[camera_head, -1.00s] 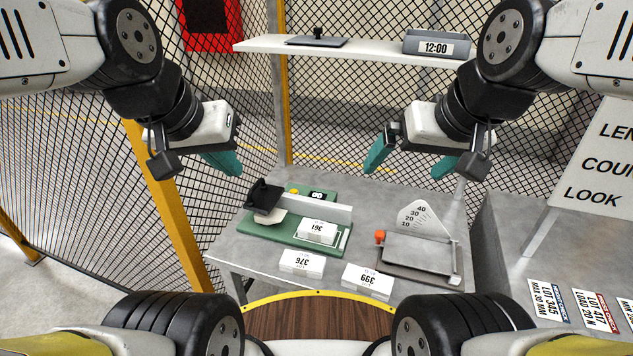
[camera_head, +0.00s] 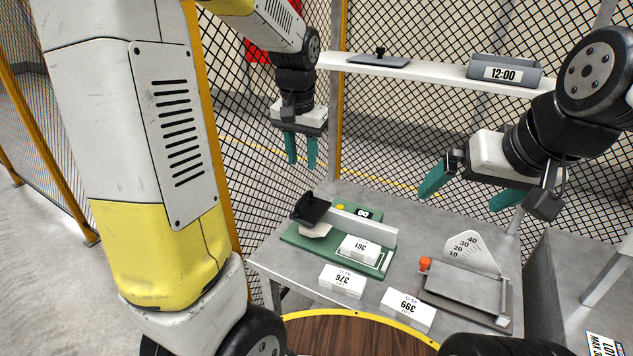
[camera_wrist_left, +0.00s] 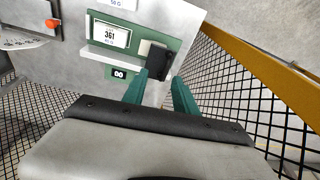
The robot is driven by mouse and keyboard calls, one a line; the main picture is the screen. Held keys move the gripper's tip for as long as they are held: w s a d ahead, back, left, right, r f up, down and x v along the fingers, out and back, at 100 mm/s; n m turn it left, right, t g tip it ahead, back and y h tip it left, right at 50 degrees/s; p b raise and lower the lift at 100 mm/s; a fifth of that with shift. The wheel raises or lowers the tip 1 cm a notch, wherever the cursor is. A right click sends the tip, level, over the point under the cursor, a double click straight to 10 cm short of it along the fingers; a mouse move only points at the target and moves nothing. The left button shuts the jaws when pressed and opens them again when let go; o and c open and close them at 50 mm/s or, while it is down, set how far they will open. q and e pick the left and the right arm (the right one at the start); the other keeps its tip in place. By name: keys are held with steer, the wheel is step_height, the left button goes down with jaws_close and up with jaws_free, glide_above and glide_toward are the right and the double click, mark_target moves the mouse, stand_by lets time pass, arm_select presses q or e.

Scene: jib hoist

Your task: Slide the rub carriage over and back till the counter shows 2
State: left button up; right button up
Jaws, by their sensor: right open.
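The green rub tester base (camera_head: 301,242) stands on the grey table. Its black rub carriage (camera_head: 311,208) is at the left end of the white rail (camera_head: 365,226); it also shows in the left wrist view (camera_wrist_left: 158,62), just beyond my fingertips. The small black counter (camera_head: 363,213) appears to read 00, also in the left wrist view (camera_wrist_left: 119,74). My left gripper (camera_head: 301,166) is open and empty, pointing down above and behind the carriage, apart from it. My right gripper (camera_head: 461,201) is open and empty above the back right of the table.
A white block marked 361 (camera_head: 358,247) lies on the green base. Blocks marked 376 (camera_head: 342,281) and 399 (camera_head: 407,311) lie in front. A grey device with an orange knob (camera_head: 425,264) stands right. A shelf (camera_head: 420,70) and mesh fence are behind.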

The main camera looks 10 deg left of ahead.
arm_select(q)
steer(key=m+g+y, duration=0.1)
steer(key=y, duration=0.1)
glide_toward(304, 196)
steer(key=x, duration=0.8)
steer(key=shift+c, duration=0.4)
jaws_close()
stand_by(0.8)
